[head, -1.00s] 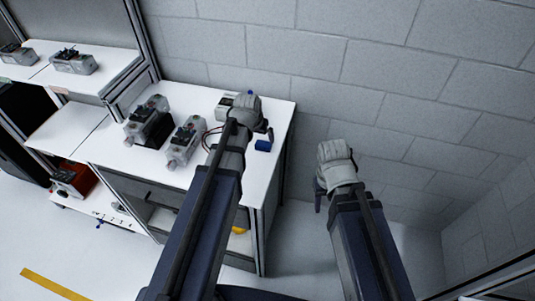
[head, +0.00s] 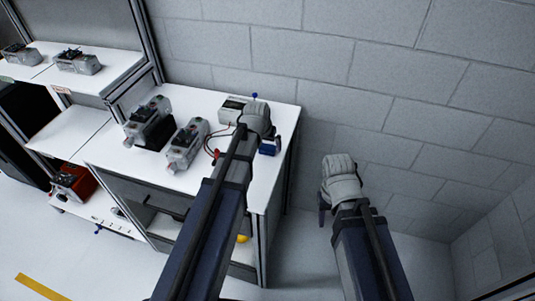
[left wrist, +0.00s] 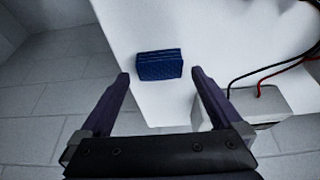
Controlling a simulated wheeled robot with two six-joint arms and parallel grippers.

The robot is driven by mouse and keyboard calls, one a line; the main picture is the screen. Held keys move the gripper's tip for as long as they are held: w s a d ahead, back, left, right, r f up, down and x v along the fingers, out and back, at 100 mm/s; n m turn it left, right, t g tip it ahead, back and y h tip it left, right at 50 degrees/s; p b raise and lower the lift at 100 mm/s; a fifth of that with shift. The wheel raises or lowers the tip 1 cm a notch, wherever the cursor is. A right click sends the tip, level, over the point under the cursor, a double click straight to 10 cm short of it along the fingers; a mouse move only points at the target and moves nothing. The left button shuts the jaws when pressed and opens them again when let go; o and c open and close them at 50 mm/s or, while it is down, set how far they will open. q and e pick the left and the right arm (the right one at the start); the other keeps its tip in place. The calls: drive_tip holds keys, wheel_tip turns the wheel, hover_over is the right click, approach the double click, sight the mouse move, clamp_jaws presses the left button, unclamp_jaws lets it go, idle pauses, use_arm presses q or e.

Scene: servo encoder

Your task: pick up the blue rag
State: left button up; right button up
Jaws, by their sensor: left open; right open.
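The blue rag (left wrist: 159,66) is a small folded block lying on the white table near its edge.
The white table (head: 205,199) carries two grey devices (head: 187,145) (head: 149,124) to the left. A pale box (head: 233,108) with red and black cables (left wrist: 270,72) stands at the back, close to my left gripper. A block wall (head: 380,100) is behind.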

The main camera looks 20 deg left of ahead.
use_arm(q)
drive_tip(key=shift+b+x, duration=0.65)
drive_tip(key=shift+x, duration=0.5)
use_arm(e)
wheel_tip(320, 180, down, 2)
use_arm(q)
drive_tip(key=c, duration=1.4)
drive_tip(key=shift+o, duration=0.2)
drive_tip(key=shift+r, duration=0.15)
use_arm(e)
drive_tip(key=shift+r, duration=0.1)
